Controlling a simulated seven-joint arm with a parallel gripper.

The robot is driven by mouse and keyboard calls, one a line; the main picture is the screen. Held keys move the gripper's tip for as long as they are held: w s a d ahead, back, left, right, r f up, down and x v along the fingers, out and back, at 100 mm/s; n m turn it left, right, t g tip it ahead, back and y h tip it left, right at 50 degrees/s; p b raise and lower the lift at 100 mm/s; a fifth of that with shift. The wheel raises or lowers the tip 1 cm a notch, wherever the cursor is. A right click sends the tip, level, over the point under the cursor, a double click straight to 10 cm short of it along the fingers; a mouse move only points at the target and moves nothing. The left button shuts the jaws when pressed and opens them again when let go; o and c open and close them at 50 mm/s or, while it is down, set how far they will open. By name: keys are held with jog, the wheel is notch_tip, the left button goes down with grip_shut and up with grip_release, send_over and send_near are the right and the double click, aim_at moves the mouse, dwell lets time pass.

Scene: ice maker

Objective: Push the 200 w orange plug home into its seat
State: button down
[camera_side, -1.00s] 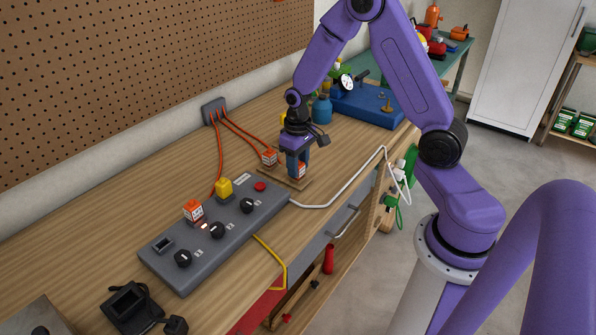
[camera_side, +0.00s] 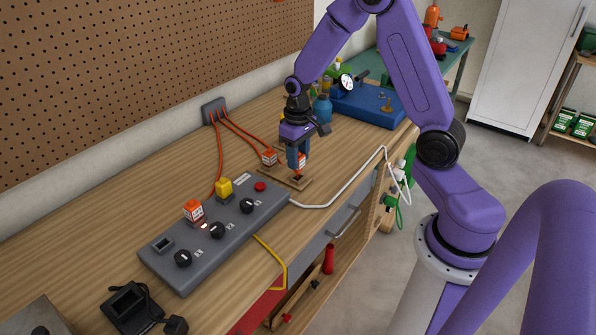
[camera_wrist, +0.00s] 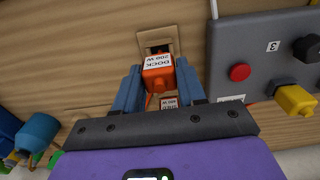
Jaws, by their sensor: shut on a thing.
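The orange plug (camera_wrist: 157,74), with a white label reading "DOCK 200 W", sits between the blue fingers of my gripper (camera_wrist: 159,68). My gripper is shut on it. In the side view my gripper (camera_side: 297,168) points down, with the orange plug (camera_side: 302,159) partly hidden by a finger. The plug is just above a small wooden dock board (camera_side: 272,176) with a dark square opening (camera_side: 297,178). The wrist view shows the wooden dock (camera_wrist: 146,38) and its dark opening (camera_wrist: 160,48) beyond the plug.
A second orange plug (camera_side: 269,156) on a red cable stands close left of my gripper. The grey control panel (camera_side: 175,267) carries knobs, a red button (camera_side: 260,186), a yellow plug (camera_side: 224,189) and another orange plug (camera_side: 193,211). A white cable (camera_side: 335,199) runs to the right.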

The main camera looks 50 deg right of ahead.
jog(key=c, duration=1.3)
grip_release()
grip_shut()
notch_tip(320, 180, up, 13)
jog(key=w+a, duration=0.5)
jog(key=a, duration=0.5)
jog(key=w+a, duration=0.4)
jog(key=a, duration=2.4)
jog(key=shift+s+f, duration=0.15)
jog(key=shift+f, duration=2.75)
jog(key=shift+s+f, duration=0.1)
jog(key=shift+f, duration=2.8)
